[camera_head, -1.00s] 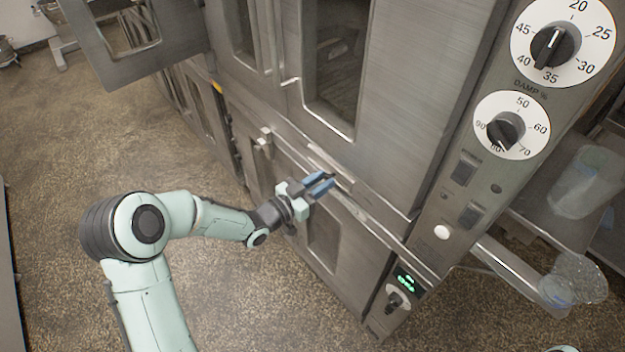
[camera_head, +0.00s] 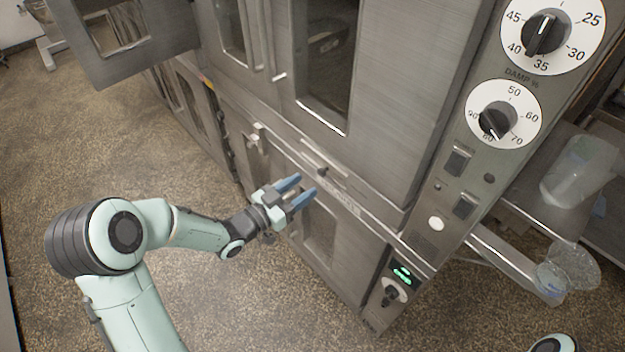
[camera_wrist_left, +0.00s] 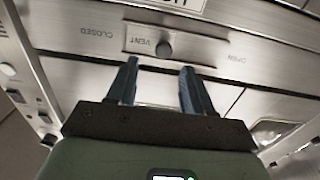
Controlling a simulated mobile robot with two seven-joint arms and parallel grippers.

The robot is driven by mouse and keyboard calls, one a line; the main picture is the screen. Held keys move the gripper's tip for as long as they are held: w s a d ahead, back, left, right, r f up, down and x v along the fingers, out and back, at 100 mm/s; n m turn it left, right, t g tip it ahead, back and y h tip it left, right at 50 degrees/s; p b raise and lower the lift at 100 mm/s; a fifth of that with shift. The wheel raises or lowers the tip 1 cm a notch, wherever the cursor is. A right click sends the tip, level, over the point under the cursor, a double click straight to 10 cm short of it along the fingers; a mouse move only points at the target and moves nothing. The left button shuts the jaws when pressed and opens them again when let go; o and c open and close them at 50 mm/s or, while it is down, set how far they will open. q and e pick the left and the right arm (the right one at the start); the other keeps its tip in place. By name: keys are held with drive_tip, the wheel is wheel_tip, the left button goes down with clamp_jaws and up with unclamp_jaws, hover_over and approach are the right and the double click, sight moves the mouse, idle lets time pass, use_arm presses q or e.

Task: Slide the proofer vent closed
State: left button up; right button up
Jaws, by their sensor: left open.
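The proofer vent (camera_wrist_left: 205,48) is a steel slide strip in the left wrist view, with a dark round knob (camera_wrist_left: 164,49) and the word VENT beside it. CLOSED is marked to its left and OPEN to its right. The knob sits between the two marks. My left gripper (camera_wrist_left: 158,71) is open and empty, its blue fingertips just short of the strip, with the knob beyond the gap between them. In the head view the left gripper (camera_head: 306,185) is in front of the strip (camera_head: 332,176) below the upper oven door.
A control panel with a dial (camera_head: 503,114) and switches stands to the right of the strip. A door handle bracket (camera_head: 256,138) sticks out left of the gripper. The floor (camera_head: 110,150) at left is open.

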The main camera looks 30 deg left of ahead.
use_arm(q)
drive_tip(key=v, duration=0.8)
use_arm(e)
drive_tip(key=shift+s+f, duration=0.1)
drive_tip(key=shift+f, duration=0.15)
use_arm(q)
drive_tip(key=shift+f, duration=0.1)
drive_tip(key=s+d+f+n+g+y+p, duration=0.1)
drive_tip(key=d+f+n+g+y, duration=0.15)
drive_tip(key=f, duration=0.75)
drive_tip(key=s+d+f+n+g+y+p, duration=0.15)
drive_tip(key=f+n+g, duration=0.25)
drive_tip(key=f, duration=0.7)
drive_tip(key=s+d+f+n+g+p, duration=0.1)
drive_tip(key=s+d+f+g, duration=0.4)
drive_tip(key=s, duration=0.4)
drive_tip(key=s+d+f+n+g+p, duration=0.1)
drive_tip(key=s+d+f+g, duration=0.5)
drive_tip(key=s, duration=0.4)
drive_tip(key=shift+d+f+h, duration=0.3)
drive_tip(key=shift+d+f, duration=0.1)
drive_tip(key=shift+f, duration=0.1)
use_arm(e)
wheel_tip(320, 180, up, 6)
drive_tip(key=w, duration=0.2)
drive_tip(key=shift+w+f, duration=0.15)
drive_tip(key=shift+f, duration=0.05)
